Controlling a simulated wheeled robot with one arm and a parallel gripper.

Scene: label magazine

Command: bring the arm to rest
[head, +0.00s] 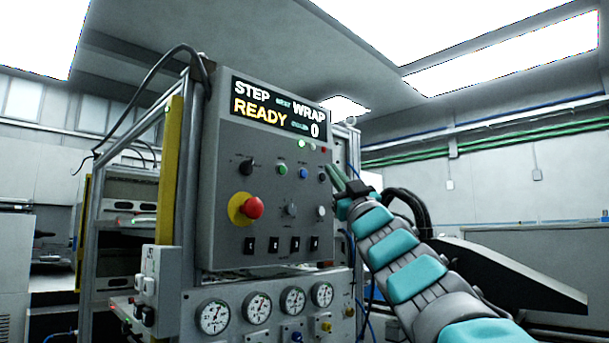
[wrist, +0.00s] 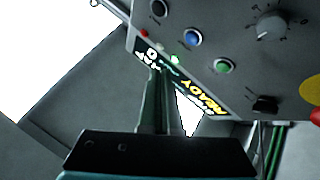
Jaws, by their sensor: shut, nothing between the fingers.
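My gripper (head: 337,178) is at the right edge of a grey control panel (head: 222,160) in the head view, with my teal and grey arm reaching up to it from the lower right. Its fingers are shut and hold nothing. In the wrist view the gripper (wrist: 155,75) points toward the panel's display (wrist: 190,85), which appears upside down there. I cannot tell whether the fingertips touch the panel. The display (head: 278,110) reads "STEP", "WRAP", "READY" and "0" in the head view.
The panel carries a red emergency button (head: 252,208) on a yellow base, a green button (head: 282,169), a blue button (head: 303,173) and several switches. Several gauges (head: 257,306) sit below. A yellow post (head: 169,170) stands at left. A dark sloped machine part (head: 515,275) lies right of my arm.

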